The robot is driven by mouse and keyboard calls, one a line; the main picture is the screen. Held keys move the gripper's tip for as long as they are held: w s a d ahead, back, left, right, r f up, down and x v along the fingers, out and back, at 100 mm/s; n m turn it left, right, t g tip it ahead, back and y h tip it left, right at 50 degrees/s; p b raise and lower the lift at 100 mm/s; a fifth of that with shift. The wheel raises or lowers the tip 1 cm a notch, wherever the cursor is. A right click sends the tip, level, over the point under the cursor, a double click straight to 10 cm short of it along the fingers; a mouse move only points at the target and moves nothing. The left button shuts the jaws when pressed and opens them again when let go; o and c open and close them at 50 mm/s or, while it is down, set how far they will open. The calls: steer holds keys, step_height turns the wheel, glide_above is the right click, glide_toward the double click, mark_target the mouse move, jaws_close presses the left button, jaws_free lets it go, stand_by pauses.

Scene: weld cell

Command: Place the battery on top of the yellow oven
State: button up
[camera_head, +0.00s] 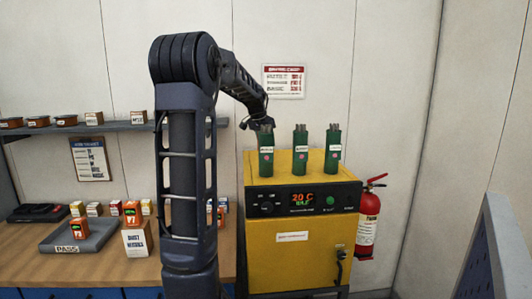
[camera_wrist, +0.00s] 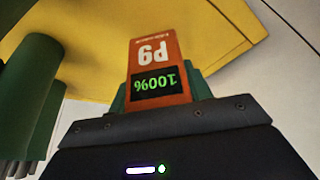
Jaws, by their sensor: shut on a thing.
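The yellow oven (camera_head: 300,240) stands right of centre in the head view, with a black control panel and a red-and-green display. Its yellow surface (camera_wrist: 215,25) also shows behind the battery in the wrist view. My gripper (camera_wrist: 160,92) is shut on an orange battery (camera_wrist: 152,52) with a green "100%" display, seen upside down. In the head view my arm reaches over behind the leftmost green canister, which hides the fingers and the battery. I cannot tell whether the battery touches the oven top.
Several green canisters (camera_head: 300,150) stand along the oven top's front; one (camera_wrist: 25,85) is close beside the battery in the wrist view. A red fire extinguisher (camera_head: 368,222) is right of the oven. The bench at left holds a PASS tray (camera_head: 98,236) and boxes.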

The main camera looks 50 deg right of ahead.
steer(key=shift+f, duration=2.5)
steer(key=shift+f, duration=0.15)
steer(key=o, duration=1.2)
steer(key=v, duration=1.2)
